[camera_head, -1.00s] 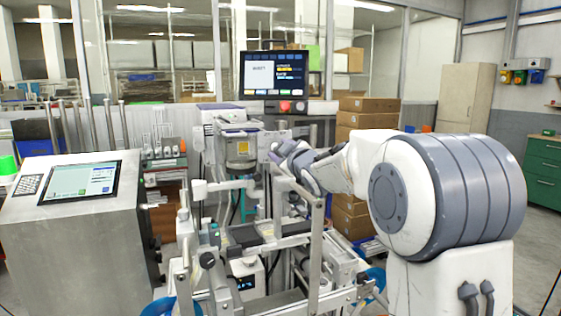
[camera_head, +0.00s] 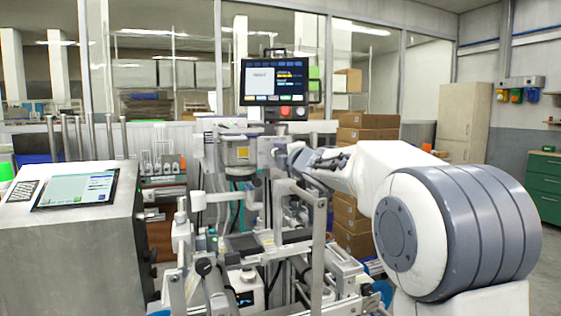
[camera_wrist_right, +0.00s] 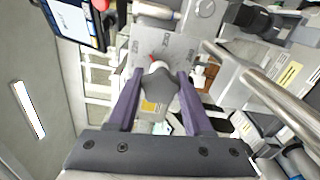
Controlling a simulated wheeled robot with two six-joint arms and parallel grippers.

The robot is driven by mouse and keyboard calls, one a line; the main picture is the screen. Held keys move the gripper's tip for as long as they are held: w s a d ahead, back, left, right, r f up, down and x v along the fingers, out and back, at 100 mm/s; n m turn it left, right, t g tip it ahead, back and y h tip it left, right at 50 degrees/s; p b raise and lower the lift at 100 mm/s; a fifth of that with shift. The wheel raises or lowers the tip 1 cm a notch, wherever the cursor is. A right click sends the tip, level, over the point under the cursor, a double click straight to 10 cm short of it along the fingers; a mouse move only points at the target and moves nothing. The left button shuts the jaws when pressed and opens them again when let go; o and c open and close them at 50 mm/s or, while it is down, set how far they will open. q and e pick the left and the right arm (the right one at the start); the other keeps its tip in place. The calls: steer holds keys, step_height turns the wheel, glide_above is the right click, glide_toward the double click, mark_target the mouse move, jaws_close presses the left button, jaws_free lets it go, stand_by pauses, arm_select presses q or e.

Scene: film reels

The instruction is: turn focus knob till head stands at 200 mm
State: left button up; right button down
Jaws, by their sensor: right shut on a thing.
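The grey lobed focus knob (camera_wrist_right: 158,92) sits in front of a metal plate (camera_wrist_right: 178,48) in the right wrist view. In the head view my right gripper (camera_head: 290,158) reaches to the right side of the grey machine head (camera_head: 237,152), and the knob is hidden there. The height of the head cannot be read. My left gripper is out of view.
A monitor (camera_head: 273,78) with a red button stands above the machine. Metal frame posts (camera_head: 319,240) rise close in front of my right forearm. A steel console (camera_head: 75,235) stands at left, and stacked cartons (camera_head: 362,135) stand behind the arm.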

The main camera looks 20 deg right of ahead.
steer(key=n, duration=0.2)
steer(key=r+n+b, duration=0.1)
steer(key=n, duration=0.1)
steer(key=n+b, duration=0.1)
steer(key=n, duration=0.1)
steer(key=shift+s+r+n, duration=0.1)
steer(key=shift+r+n, duration=0.2)
steer(key=shift+r, duration=0.1)
steer(key=shift+a+n+b, duration=0.2)
steer(key=shift+n+b, duration=0.1)
steer(key=shift+n, duration=0.6)
steer(key=c, duration=1.1)
jaws_free()
steer(key=shift+a+r, duration=0.1)
steer(key=shift+a, duration=0.2)
steer(key=o, duration=0.8)
steer(key=shift+d+f, duration=0.2)
steer(key=shift+d, duration=0.2)
steer(key=shift+f, duration=0.1)
steer(key=s, duration=1)
steer(key=shift+s+d+b, duration=0.25)
steer(key=shift+s+b, duration=0.05)
